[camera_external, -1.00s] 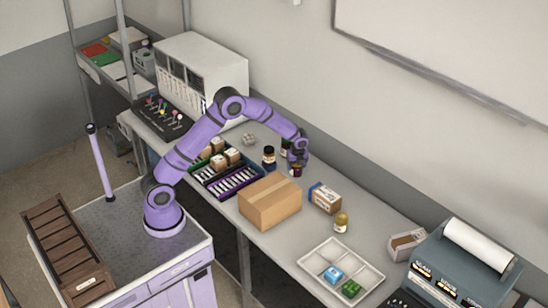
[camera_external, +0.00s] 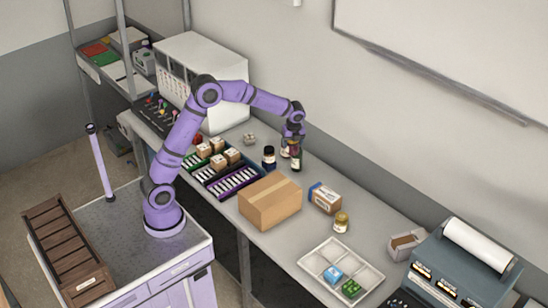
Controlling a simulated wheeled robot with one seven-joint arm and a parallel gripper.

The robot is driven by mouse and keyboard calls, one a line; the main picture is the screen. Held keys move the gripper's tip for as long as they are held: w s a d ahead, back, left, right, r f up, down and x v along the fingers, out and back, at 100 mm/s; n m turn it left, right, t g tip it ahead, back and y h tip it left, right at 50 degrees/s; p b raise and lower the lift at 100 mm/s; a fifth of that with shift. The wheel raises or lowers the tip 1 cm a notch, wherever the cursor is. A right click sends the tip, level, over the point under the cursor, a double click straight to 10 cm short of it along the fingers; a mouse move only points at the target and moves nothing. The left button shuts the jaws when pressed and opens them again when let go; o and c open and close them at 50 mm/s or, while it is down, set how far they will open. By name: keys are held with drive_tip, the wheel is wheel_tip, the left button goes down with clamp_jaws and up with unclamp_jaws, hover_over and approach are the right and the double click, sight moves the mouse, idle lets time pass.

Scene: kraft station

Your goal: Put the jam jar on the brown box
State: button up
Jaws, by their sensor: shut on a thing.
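The jam jar (camera_external: 296,161), small and dark red with a light label, hangs under my gripper (camera_external: 293,142) at the back of the bench. My gripper is shut on its upper part and points down; the fingers hide the jar's top. The jar looks upright and a little above the bench top. The brown box (camera_external: 270,208) is a closed cardboard carton with tape across its flat, empty top. It stands nearer the front edge, below and left of the jar in the picture.
A dark jar (camera_external: 269,157) stands left of my gripper, and another jar (camera_external: 285,150) stands close behind the held one. A small carton (camera_external: 325,198) and a yellowish jar (camera_external: 341,222) stand right of the brown box. A purple tray (camera_external: 233,184) of small items lies left of it.

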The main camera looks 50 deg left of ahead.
drive_tip(key=s+a+m, duration=0.2)
drive_tip(key=s+m, duration=0.2)
drive_tip(key=s, duration=2.7)
hover_over(270, 189)
drive_tip(key=f, duration=0.7)
drive_tip(key=shift+s+d+f, duration=0.15)
drive_tip(key=shift+d+f, duration=0.05)
drive_tip(key=shift+d, duration=0.05)
drive_tip(key=shift+f, duration=1.75)
drive_tip(key=o, duration=1.1)
drive_tip(key=shift+f, duration=0.15)
